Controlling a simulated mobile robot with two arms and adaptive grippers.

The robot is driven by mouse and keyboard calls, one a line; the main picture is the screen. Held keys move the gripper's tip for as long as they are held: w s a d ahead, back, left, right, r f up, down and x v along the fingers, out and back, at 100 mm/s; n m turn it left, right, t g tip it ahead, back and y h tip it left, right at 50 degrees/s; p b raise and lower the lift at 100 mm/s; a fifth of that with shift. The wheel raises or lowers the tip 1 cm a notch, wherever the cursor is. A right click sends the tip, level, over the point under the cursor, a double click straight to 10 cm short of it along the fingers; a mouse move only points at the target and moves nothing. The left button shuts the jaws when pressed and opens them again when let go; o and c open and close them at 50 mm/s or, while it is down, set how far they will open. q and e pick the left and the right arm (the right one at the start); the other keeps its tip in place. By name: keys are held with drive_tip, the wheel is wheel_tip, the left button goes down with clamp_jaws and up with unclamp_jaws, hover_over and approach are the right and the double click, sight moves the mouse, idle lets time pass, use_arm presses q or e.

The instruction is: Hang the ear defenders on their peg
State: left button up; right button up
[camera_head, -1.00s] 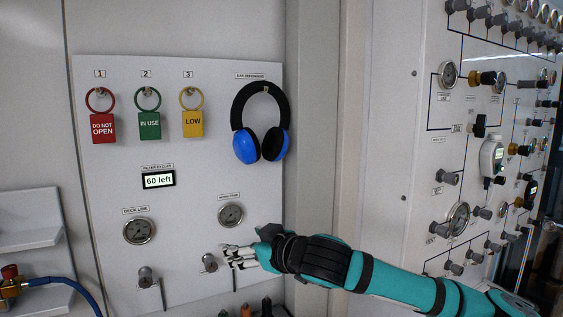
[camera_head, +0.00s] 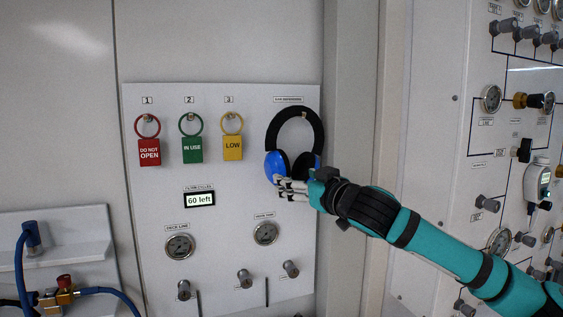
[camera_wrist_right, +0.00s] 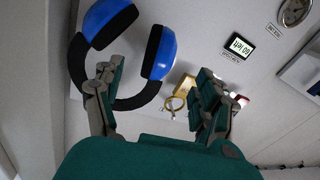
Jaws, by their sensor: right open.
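The ear defenders (camera_head: 277,166), a black headband with blue cups, hang against the white panel below their label (camera_head: 289,99), cups down. The top of the band is at a small peg, whose contact I cannot make out clearly. My right gripper (camera_head: 292,188) is open at the lower edge of the cups and partly covers the right cup. In the right wrist view the ear defenders (camera_wrist_right: 158,52) lie at the left. There the open fingers of my right gripper (camera_wrist_right: 157,82) stand apart, the left finger overlapping the band. My left gripper is not in view.
Red (camera_head: 149,153), green (camera_head: 192,150) and yellow (camera_head: 232,148) tags hang left of the ear defenders. Below are a display (camera_head: 199,199), gauges (camera_head: 265,233) and valve knobs (camera_head: 291,269). A side wall with instruments stands right. A shelf (camera_head: 70,240) with a blue hose is left.

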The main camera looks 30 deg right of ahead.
sight(283, 172)
drive_tip(key=w+p, duration=0.1)
drive_tip(key=w, duration=0.1)
drive_tip(key=w+p, duration=0.1)
drive_tip(key=w, duration=0.2)
drive_tip(key=w+p, duration=0.1)
drive_tip(key=w, duration=0.1)
drive_tip(key=shift+w+d+r, duration=0.15)
drive_tip(key=shift+w+d, duration=0.1)
drive_tip(key=shift+w+p, duration=0.35)
drive_tip(key=shift+w, duration=0.25)
drive_tip(key=shift+f, duration=0.2)
drive_tip(key=shift+c, duration=0.4)
drive_tip(key=c, duration=1.4)
